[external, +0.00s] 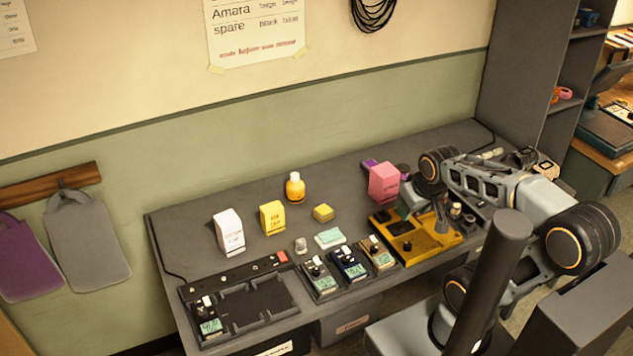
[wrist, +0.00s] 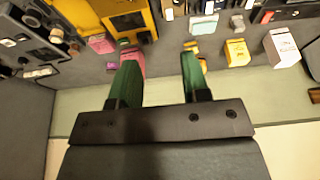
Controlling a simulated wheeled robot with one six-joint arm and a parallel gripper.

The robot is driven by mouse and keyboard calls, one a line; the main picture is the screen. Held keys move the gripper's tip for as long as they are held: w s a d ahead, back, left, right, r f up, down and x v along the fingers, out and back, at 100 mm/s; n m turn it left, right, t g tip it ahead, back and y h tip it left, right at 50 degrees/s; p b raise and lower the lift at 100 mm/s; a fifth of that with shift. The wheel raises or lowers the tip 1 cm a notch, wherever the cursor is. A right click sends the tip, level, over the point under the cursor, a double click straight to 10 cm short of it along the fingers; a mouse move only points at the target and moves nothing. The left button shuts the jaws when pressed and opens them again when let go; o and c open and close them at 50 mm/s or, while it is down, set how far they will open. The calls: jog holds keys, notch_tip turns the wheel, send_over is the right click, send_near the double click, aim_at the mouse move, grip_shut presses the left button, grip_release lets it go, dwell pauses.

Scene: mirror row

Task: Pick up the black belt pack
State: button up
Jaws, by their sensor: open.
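Three belt packs stand in a row along the front of the table in the external view: a grey one (external: 320,278), a dark, black-looking one (external: 349,266) in the middle, and a beige one (external: 378,253) at the right. Another dark pack (external: 208,318) sits in the left end of the black charging dock (external: 255,308). In the wrist view only parts of the packs show at the top edge. My gripper (wrist: 160,52) is open, with nothing between its green fingers. It is to the right of the pack row in the external view, near the yellow tray.
The yellow tray (external: 440,241) holds dark parts. A pink box (external: 383,182) stands behind it. A white box (external: 228,232), yellow box (external: 272,218), orange bottle (external: 295,187) and mint card (external: 330,237) stand or lie behind the packs. The table's back left is clear.

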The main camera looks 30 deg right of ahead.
jog(key=o, duration=0.9)
jog(key=shift+o, duration=0.2)
